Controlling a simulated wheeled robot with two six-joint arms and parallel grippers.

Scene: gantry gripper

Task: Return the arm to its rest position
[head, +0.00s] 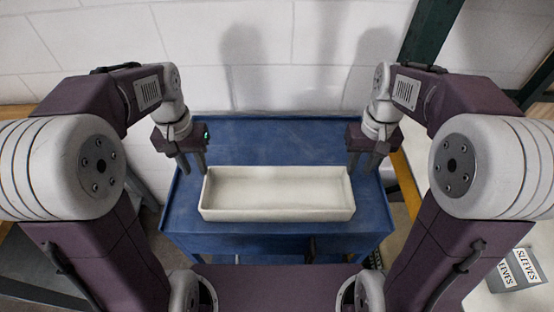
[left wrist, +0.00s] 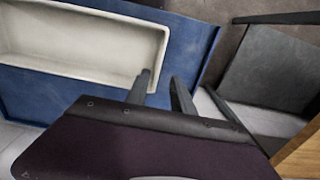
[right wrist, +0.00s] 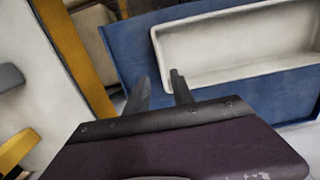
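My left gripper (head: 194,165) hangs at the left end of the white tray, over the left side of the blue table. In the left wrist view its two fingers (left wrist: 160,90) stand apart with nothing between them. My right gripper (head: 363,163) hangs at the right end of the tray. In the right wrist view its fingers (right wrist: 158,88) are also apart and empty. Both arms are bent in near mirror poses. I cannot tell whether any fingertip touches the tray.
The empty white tray (head: 278,214) lies on the blue table (head: 270,140), near its front edge. A white block wall (head: 200,50) stands behind. A dark green post (head: 430,30) rises at the back right. A grey box labelled SLEEVES (head: 515,272) is at the lower right.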

